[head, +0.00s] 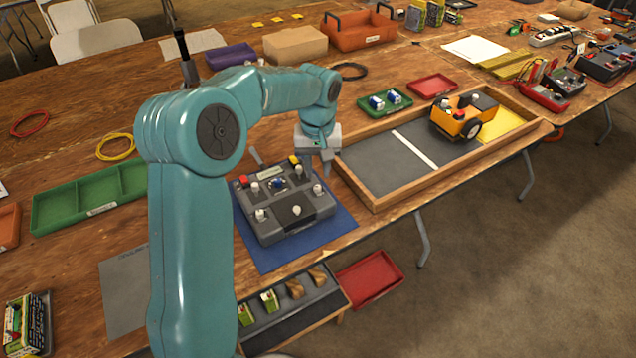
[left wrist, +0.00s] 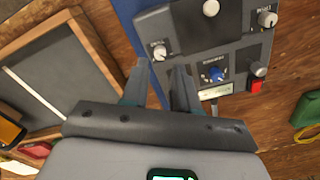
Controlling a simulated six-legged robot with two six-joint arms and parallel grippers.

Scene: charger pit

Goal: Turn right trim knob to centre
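The grey control box (head: 272,226) lies on a blue mat (head: 338,228) on the wooden table. A pale knob (head: 318,188) stands on its right side; this looks like the right trim knob. It also shows in the left wrist view as a round knob (left wrist: 158,52) with a white scale; its exact angle is too small to read. My left gripper (head: 318,172) points down just above and behind that knob. In the left wrist view its fingers (left wrist: 162,66) are apart with nothing between them, and the knob lies just beyond the tips. My right gripper is out of view.
The box also has a white knob (head: 297,210), a left knob (head: 260,214), a blue knob (head: 278,183) and a red button (head: 239,180). A wood-rimmed tray (head: 375,203) with an orange vehicle (head: 462,122) stands close on the right. A green tray (head: 88,200) is at left.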

